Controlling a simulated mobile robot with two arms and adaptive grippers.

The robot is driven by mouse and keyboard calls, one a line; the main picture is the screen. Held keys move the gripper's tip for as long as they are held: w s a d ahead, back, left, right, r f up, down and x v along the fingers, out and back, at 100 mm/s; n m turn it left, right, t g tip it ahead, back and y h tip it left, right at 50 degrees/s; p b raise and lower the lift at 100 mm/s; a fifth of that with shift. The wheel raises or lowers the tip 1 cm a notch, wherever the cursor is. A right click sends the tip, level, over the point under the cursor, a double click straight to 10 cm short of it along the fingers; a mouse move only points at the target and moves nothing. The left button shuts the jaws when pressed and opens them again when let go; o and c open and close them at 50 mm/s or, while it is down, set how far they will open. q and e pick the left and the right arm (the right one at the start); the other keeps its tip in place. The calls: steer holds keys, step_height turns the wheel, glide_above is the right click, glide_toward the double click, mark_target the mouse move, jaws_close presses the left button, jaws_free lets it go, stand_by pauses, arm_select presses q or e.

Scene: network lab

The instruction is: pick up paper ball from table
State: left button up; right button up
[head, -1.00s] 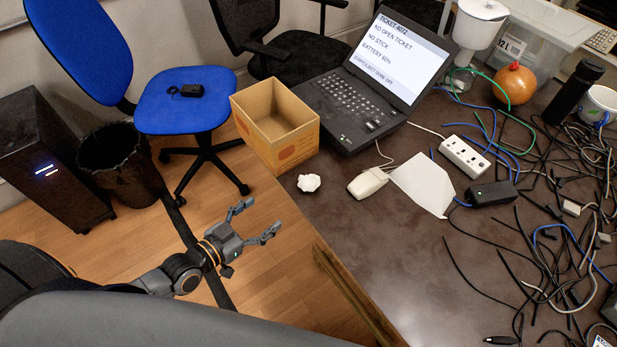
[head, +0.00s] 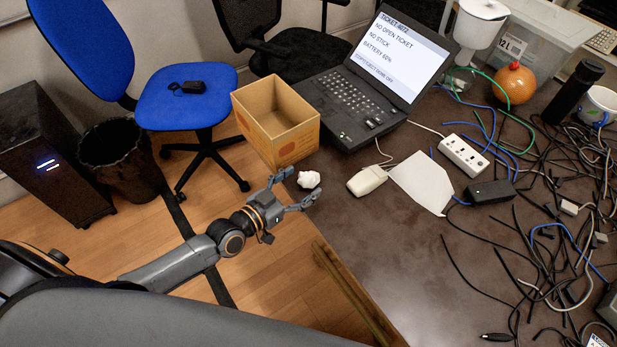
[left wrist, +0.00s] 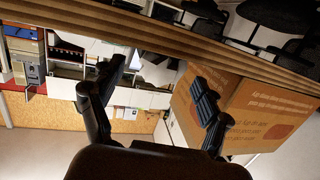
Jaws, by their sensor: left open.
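The paper ball (head: 309,179) is a small crumpled white lump on the dark table (head: 390,255), near its left edge, just in front of the cardboard box. My left gripper (head: 297,188) is open at the table edge, its two fingers reaching toward the ball from the left. The ball sits at the fingertips, and I cannot tell whether they touch it. In the left wrist view, the open left gripper (left wrist: 155,95) shows two spread fingers with no paper ball visible between them. My right gripper is not in view.
An open cardboard box (head: 298,141) stands right behind the ball and also shows in the left wrist view (left wrist: 255,110). Tangled cables (head: 560,220) cover the table's right side.

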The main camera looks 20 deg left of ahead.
mark_target(302, 183)
arm_select(q)
steer(key=x, duration=0.3)
steer(key=shift+w+d, duration=0.1)
steer(key=shift+w, duration=0.1)
steer(key=shift+c, duration=0.2)
steer(key=c, duration=0.8)
steer(key=shift+o, duration=0.2)
